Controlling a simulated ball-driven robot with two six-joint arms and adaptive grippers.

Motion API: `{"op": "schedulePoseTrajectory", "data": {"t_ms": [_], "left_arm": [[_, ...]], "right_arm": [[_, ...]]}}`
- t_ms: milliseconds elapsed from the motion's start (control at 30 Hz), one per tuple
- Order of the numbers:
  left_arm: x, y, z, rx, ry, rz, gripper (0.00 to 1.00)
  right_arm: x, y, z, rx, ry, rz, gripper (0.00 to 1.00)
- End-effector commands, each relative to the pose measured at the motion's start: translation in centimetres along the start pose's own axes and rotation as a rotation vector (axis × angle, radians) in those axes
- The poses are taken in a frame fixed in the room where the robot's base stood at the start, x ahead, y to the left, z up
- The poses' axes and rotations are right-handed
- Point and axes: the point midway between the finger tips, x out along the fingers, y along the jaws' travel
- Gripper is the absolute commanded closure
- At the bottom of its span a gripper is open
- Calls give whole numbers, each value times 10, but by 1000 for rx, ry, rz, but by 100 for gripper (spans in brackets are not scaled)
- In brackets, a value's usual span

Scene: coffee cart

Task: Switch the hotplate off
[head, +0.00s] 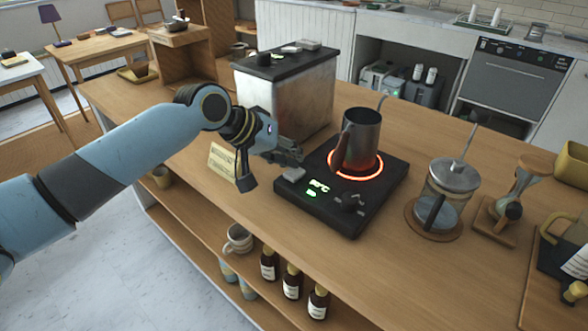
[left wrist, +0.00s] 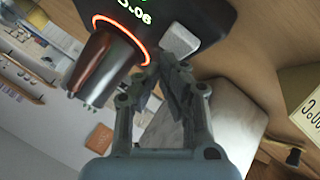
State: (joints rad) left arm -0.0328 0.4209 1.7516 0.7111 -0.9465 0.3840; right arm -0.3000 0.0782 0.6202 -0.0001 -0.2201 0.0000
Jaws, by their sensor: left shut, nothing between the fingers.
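The black hotplate (head: 338,212) sits on the wooden counter, its ring (head: 372,176) glowing orange-red around a steel kettle (head: 362,130). Its green display (head: 319,184) and a green light (head: 311,194) are lit. A light grey switch (head: 294,174) is at its left front corner; it also shows in the left wrist view (left wrist: 181,38). A dark knob (head: 350,202) is on the front right. My left gripper (head: 296,157) is shut and empty, its fingertips close to the switch; I cannot tell if they touch. My right gripper is not in view.
A metal box with a dark top (head: 290,100) stands behind my left gripper. A small sign (head: 222,162) is at the counter's front edge. A French press (head: 447,188) and an hourglass-shaped dripper (head: 514,195) stand to the right. Bottles (head: 291,282) are on the shelf below.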

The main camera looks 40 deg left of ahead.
Motion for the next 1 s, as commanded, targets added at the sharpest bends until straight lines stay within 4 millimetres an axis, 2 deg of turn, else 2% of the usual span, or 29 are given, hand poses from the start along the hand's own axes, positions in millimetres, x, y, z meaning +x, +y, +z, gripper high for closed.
{"op": "schedulePoseTrajectory", "data": {"t_ms": [1000], "left_arm": [[6, -4, 4, 0, 0, 0, 100]], "right_arm": [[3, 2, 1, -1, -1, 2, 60]]}}
